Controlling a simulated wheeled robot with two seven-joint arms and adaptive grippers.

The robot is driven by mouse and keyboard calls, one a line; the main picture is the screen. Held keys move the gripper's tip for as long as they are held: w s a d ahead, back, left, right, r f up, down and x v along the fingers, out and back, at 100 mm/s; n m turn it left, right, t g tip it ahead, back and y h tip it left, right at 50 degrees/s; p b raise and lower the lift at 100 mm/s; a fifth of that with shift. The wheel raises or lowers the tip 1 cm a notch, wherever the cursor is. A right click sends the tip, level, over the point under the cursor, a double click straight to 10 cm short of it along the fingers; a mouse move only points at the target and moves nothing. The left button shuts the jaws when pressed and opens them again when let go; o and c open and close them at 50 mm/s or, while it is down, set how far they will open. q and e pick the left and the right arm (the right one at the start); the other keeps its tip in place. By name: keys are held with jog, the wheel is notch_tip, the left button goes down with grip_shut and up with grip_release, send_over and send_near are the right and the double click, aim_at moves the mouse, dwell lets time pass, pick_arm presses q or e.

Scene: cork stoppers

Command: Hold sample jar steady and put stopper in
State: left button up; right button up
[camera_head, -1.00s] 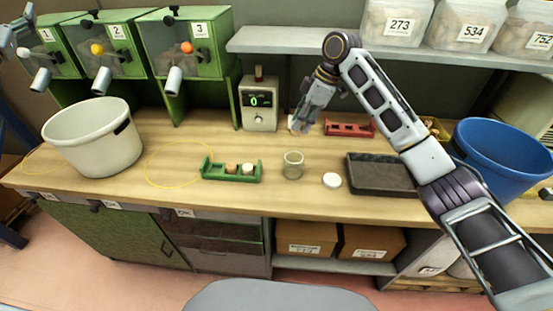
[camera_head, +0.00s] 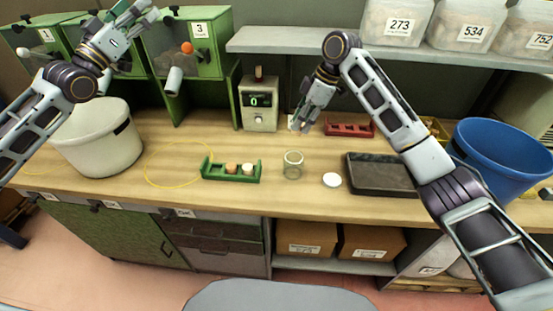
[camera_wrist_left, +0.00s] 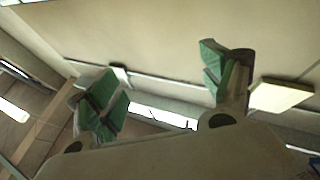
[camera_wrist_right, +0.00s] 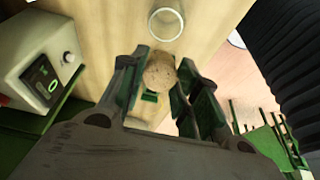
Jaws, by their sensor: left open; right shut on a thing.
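The clear glass sample jar (camera_head: 293,166) stands upright and open on the bench, with no gripper touching it. It also shows in the right wrist view (camera_wrist_right: 166,22). My right gripper (camera_head: 300,124) is behind the jar, in front of the back shelf. It is shut on a brown cork stopper (camera_wrist_right: 158,75), seen between the fingers in the right wrist view; the stopper is apart from the jar. My left gripper (camera_head: 140,16) is raised in front of the green dispensers, far from the jar. Its fingers are open and empty in the left wrist view (camera_wrist_left: 160,85).
A green rack (camera_head: 220,177) holding two stoppers lies left of the jar. A white disc (camera_head: 332,180) and a dark tray (camera_head: 360,184) lie to its right. A meter (camera_head: 259,119) and a red rack (camera_head: 350,129) stand behind. A white bucket (camera_head: 98,150) is at left.

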pick_arm(q)
jog(key=d+f+g+h, duration=0.2)
jog(key=d+f, duration=0.4)
jog(key=d, duration=0.2)
jog(key=m+g+y, duration=0.2)
jog(key=m+g, duration=0.4)
jog(key=g, duration=0.3)
send_near(299, 153)
jog(key=shift+s+a+r, duration=0.15)
jog(key=shift+s+a, duration=0.15)
jog(key=shift+a, duration=0.1)
jog(key=shift+w, duration=0.1)
jog(key=shift+d+x, duration=0.2)
jog(key=shift+x, duration=5.7)
